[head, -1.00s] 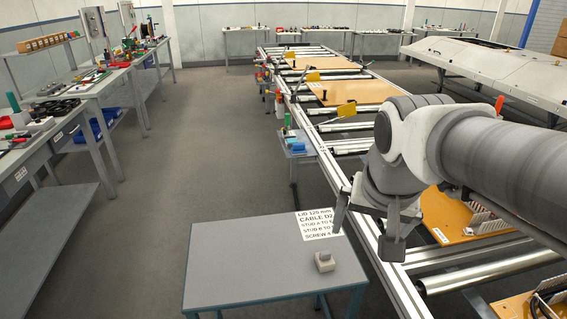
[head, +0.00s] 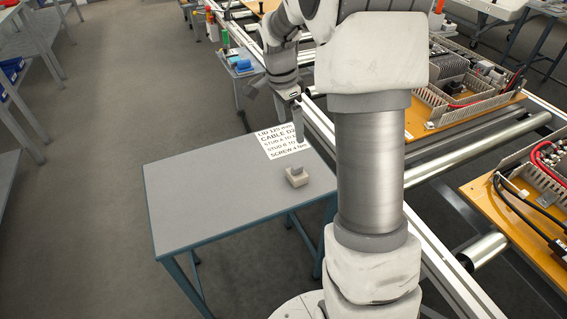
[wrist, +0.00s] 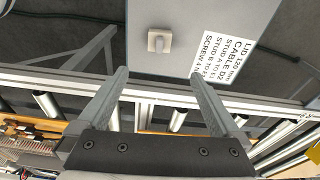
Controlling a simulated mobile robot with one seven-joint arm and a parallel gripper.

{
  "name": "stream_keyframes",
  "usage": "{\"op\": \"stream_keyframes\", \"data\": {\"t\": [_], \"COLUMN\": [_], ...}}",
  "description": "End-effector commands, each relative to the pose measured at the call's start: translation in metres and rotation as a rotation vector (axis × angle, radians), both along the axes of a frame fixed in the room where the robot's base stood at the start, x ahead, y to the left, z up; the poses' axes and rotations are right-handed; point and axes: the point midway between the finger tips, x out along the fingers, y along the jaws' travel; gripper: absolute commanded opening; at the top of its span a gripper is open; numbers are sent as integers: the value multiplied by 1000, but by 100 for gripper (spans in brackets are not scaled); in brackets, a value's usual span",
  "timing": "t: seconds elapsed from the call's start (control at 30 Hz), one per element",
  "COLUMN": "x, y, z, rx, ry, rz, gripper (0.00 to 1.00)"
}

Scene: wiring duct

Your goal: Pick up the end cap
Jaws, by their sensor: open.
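The end cap is probably the small beige block with a grey knob (head: 297,176) standing on the small grey table (head: 205,195), near its right edge. It also shows in the wrist view (wrist: 160,41), knob toward the camera, beyond my fingertips. My gripper (head: 275,117) is above the table's far right side, beyond the block in the head view. In the wrist view its two fingers (wrist: 158,74) are spread wide with nothing between them. The gripper is apart from the block.
A printed sheet (head: 284,140) lies on the table just behind the block. A metal rail frame with wooden boards and wired parts (head: 460,100) runs along the right. The left part of the table is bare, with open floor (head: 90,200) beyond it.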

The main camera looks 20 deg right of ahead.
Motion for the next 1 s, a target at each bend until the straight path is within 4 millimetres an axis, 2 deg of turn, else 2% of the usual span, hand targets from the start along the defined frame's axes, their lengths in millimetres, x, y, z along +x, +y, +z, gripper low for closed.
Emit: {"op": "stream_keyframes", "data": {"t": [0.5,0.6,0.87,1.0], "x": [0,1,1,0], "y": [-15,-17,-19,-23], "z": [-101,-113,-127,-147], "rx": [2,1,2,2], "ry": [4,3,2,4], "rz": [-2,0,-1,-2], "gripper": [100,100,100,100]}}
